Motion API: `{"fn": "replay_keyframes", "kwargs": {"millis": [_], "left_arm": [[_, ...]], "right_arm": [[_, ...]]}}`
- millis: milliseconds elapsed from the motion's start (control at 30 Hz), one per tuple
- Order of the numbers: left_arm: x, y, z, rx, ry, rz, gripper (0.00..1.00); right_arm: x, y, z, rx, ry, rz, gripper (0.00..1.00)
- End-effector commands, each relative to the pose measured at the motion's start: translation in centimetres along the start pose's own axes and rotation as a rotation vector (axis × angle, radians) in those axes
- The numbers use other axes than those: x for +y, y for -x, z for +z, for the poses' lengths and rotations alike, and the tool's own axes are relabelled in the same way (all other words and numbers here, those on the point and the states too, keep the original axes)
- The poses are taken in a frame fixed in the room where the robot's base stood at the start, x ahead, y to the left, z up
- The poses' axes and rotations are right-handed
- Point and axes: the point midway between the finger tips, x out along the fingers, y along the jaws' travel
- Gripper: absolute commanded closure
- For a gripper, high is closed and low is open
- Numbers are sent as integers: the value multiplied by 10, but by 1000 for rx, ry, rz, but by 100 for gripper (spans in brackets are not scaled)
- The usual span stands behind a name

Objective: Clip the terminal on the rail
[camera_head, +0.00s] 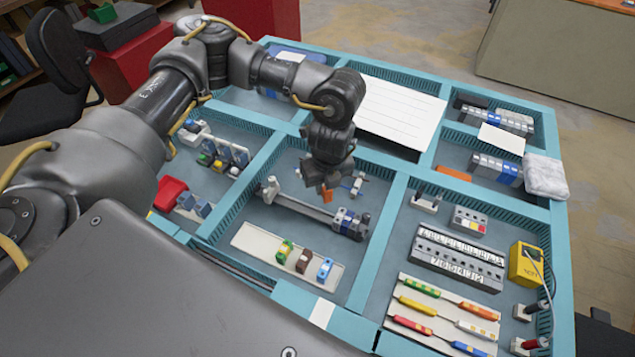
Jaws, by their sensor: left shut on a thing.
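My left gripper (325,180) points down over the middle compartment of the teal panel. It is shut on a small orange terminal (327,194), mostly hidden between the fingers. The dark rail (303,207) runs just below it, slanting down to the right. From this view I cannot tell whether the terminal touches the rail. Grey and blue terminals (348,222) sit at the rail's right end, with a bit of orange beside them. A pale strip (258,243) in front carries a green terminal (284,251), a brown one (304,261) and a blue one (324,269). My right gripper is out of view.
Teal dividers (377,240) with slotted ducts bound the compartment. A white panel (400,112) lies behind. The right compartment holds terminal blocks (457,258), colored pieces and a yellow box (525,263). The left compartment holds a red piece (170,194) and switches.

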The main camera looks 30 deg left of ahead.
Motion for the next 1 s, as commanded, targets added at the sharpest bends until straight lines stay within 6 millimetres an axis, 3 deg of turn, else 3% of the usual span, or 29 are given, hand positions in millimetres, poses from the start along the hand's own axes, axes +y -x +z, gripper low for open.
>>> {"fn": "replay_keyframes", "kwargs": {"millis": [33,200,400,767,1000], "left_arm": [[2,-1,0,6,-111,-10,100],[8,-18,3,7,-464,-54,100],[13,-30,6,4,-709,-85,100],[15,-36,6,1,-800,-96,100],[15,-50,5,2,-799,-96,100]], "right_arm": [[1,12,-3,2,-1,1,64],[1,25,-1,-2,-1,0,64],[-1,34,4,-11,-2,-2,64],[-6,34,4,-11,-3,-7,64],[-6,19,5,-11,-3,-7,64]]}}
